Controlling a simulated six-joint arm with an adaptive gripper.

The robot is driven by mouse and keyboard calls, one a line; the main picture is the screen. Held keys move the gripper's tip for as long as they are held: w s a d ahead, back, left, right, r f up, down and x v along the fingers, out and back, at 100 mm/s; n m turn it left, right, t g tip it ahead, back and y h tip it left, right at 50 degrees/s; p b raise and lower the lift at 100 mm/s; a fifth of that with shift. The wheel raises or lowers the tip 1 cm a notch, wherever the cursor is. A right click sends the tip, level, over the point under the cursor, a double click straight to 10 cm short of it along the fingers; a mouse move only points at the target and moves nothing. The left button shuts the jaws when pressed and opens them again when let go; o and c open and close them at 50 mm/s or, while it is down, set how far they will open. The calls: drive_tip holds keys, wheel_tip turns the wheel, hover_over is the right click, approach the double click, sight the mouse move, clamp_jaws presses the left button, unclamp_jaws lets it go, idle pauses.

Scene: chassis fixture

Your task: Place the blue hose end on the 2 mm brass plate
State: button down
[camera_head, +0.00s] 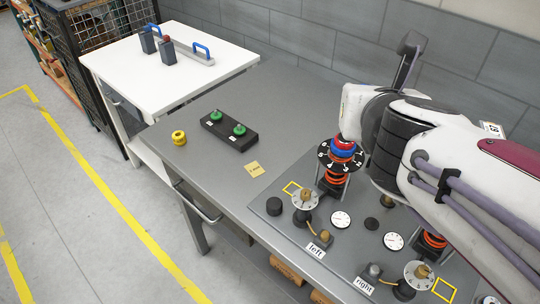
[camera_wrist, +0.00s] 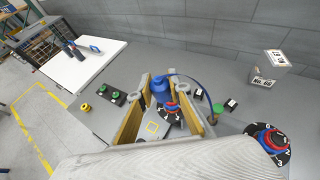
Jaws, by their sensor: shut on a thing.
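My gripper (camera_wrist: 158,77) shows in the wrist view with its two yellowish fingers on either side of the blue hose end (camera_wrist: 161,90). It is shut on this blue cylinder. A thin blue hose (camera_wrist: 204,82) curves away to the right. Below the held end is a red and blue part on a black numbered dial (camera_wrist: 174,113).
A black block with two green knobs (camera_head: 229,131) and a yellow ring (camera_head: 179,138) sit left on the grey bench. The left dial stack (camera_head: 341,157), gauges (camera_head: 340,219) and knobs crowd the right. A labelled grey box (camera_wrist: 268,68) stands at the back. Bare bench (camera_head: 205,175) lies between.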

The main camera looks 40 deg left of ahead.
drive_tip(key=w+a+f+m+t+h, duration=0.2)
drive_tip(key=w+a+f+m+h, duration=0.15)
drive_tip(key=a+f, duration=1.1)
drive_tip(key=m+h, duration=0.4)
hover_over(254, 169)
wheel_tip(254, 169, down, 10)
drive_tip(key=shift+t, duration=0.4)
drive_tip(key=shift+n, duration=0.25)
drive_tip(key=shift+f, duration=3)
drive_tip(key=shift+f, duration=1.9)
drive_tip(key=shift+f, duration=0.1)
drive_tip(key=c, duration=1.9)
unclamp_jaws()
